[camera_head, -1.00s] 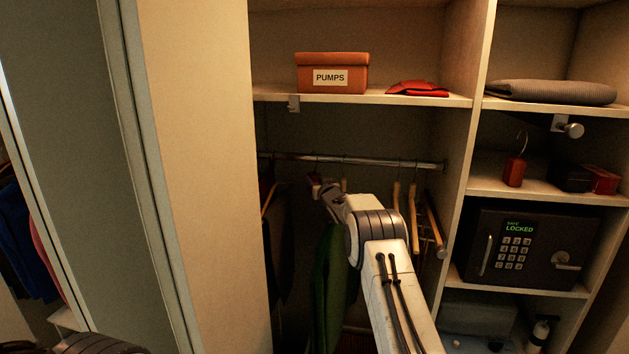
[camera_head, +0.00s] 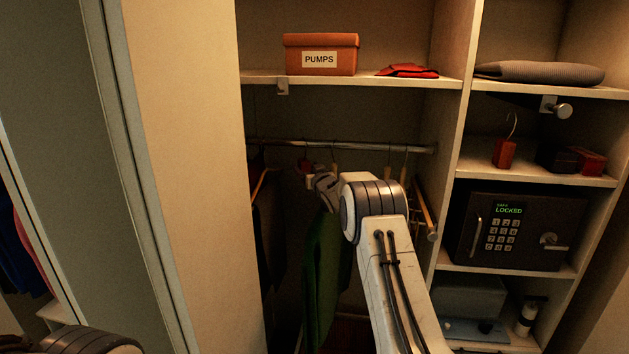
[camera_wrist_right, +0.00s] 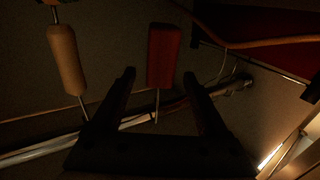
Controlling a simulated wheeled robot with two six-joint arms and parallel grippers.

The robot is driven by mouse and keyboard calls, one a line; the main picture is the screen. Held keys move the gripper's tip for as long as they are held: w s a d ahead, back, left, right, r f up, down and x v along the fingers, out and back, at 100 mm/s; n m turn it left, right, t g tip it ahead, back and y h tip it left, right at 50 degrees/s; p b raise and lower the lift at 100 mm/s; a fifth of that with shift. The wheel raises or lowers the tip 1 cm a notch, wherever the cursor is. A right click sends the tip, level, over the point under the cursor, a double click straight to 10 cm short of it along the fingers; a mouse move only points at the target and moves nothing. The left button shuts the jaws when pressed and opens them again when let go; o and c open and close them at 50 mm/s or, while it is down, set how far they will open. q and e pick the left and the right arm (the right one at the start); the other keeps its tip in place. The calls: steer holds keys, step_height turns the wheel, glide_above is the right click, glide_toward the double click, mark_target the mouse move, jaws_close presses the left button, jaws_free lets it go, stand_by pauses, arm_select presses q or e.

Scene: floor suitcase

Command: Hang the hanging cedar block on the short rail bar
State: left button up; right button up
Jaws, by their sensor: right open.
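A red cedar block with a wire hook (camera_head: 503,153) stands on the right-hand shelf above the safe. Another small red block (camera_head: 306,165) hangs at the long metal rail (camera_head: 350,147), partly hidden by my right gripper (camera_head: 313,180). In the right wrist view, a red block (camera_wrist_right: 163,55) shows with its thin wire reaching the rail. The open right gripper (camera_wrist_right: 158,85) has its dark fingers on either side of the wire, apart from it. A short metal bar with a round end (camera_head: 562,110) sticks out under the upper right shelf. My left gripper is out of view.
Wooden hangers (camera_head: 424,205), a green garment (camera_head: 325,275) and dark clothes hang around my right arm. An orange PUMPS box (camera_head: 320,55) sits on the shelf above. A safe (camera_head: 520,228) and an upright divider (camera_head: 457,130) bound the right side.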

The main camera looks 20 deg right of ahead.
steer(key=s+a+f+g+b, duration=0.1)
steer(key=s, duration=0.3)
steer(key=s+a+f+g+b, duration=0.1)
steer(key=s+a+f, duration=0.1)
steer(key=s, duration=0.2)
steer(key=s+a+f+g+b, duration=0.1)
steer(key=s+a+f, duration=0.1)
steer(key=s, duration=0.3)
steer(key=shift+a+f+m+g, duration=0.15)
steer(key=shift+a+m+g, duration=0.1)
steer(key=shift+m+g, duration=0.05)
steer(key=s+a+f+n+g, duration=0.1)
steer(key=s+a+f+g, duration=0.35)
steer(key=s, duration=0.75)
steer(key=s+a+f+g+y, duration=0.1)
steer(key=s+a+f+g, duration=0.4)
steer(key=s, duration=0.7)
steer(key=s+a+f+n+g, duration=0.1)
steer(key=s+a+f+g, duration=0.4)
steer(key=s, duration=0.7)
steer(key=s+a+r+n, duration=0.2)
steer(key=s+a+n, duration=0.1)
steer(key=s+a, duration=0.3)
steer(key=s+a+r+n+y, duration=0.1)
steer(key=s+a+r+n, duration=0.2)
steer(key=s+a, duration=0.3)
steer(key=shift+s+r+n, duration=0.15)
steer(key=shift+s+n, duration=0.2)
steer(key=shift+n, duration=0.05)
steer(key=shift+a, duration=0.1)
